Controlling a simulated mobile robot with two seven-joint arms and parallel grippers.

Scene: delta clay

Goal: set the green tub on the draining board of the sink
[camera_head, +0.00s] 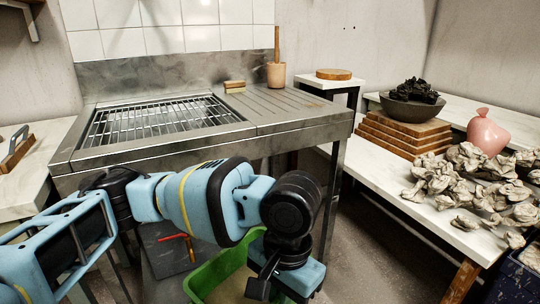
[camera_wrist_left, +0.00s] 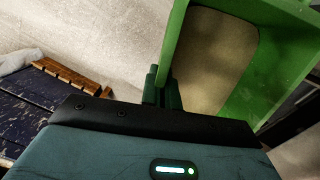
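The green tub (camera_head: 206,277) is low at the bottom of the head view, below the sink's front, partly hidden by my left arm and cut off by the frame edge. Its green wall and pale inside also fill the upper right of the left wrist view (camera_wrist_left: 178,38). My left gripper (camera_head: 262,284) is at the tub's rim; in the wrist view its fingers (camera_wrist_left: 163,92) close on either side of the tub's wall. What is under the tub is hidden. The ribbed draining board (camera_head: 285,103) is the right part of the steel sink (camera_head: 95,157). My right gripper is not in view.
A wooden pestle in a pinkish mortar (camera_head: 276,74) and a small tan block (camera_head: 234,86) stand at the draining board's back edge. The board's middle and front are clear. A white bench at right holds stacked boards (camera_head: 400,138), a dark bowl (camera_head: 412,109) and clay lumps (camera_head: 465,180).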

